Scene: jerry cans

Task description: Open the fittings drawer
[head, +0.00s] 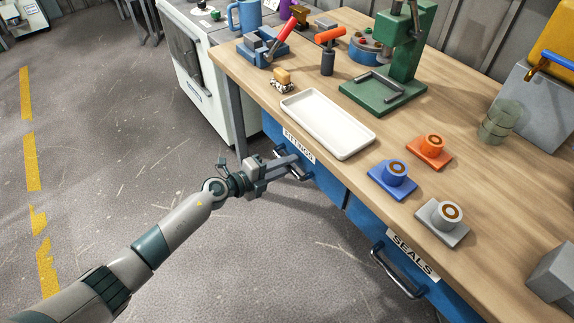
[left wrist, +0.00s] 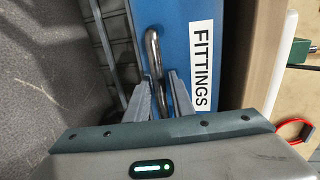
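The fittings drawer (head: 325,180) is a blue front below the bench top, with a white FITTINGS label (head: 299,146). It looks shut, flush with the bench front. Its dark metal handle (left wrist: 152,45) runs along the drawer front in the left wrist view. My left gripper (head: 292,164) is at this handle. In the left wrist view its two fingers (left wrist: 160,82) stand apart, one on each side of the handle's near end, with a small gap visible. The fingers partly hide that end of the handle. My right gripper is out of view.
The seals drawer (head: 435,290) has its own handle (head: 396,272) to the right. The wooden bench top holds a white tray (head: 327,124), orange, blue and grey fittings, and a green press (head: 390,85). A white cabinet (head: 208,80) stands left of the bench. The floor in front is clear.

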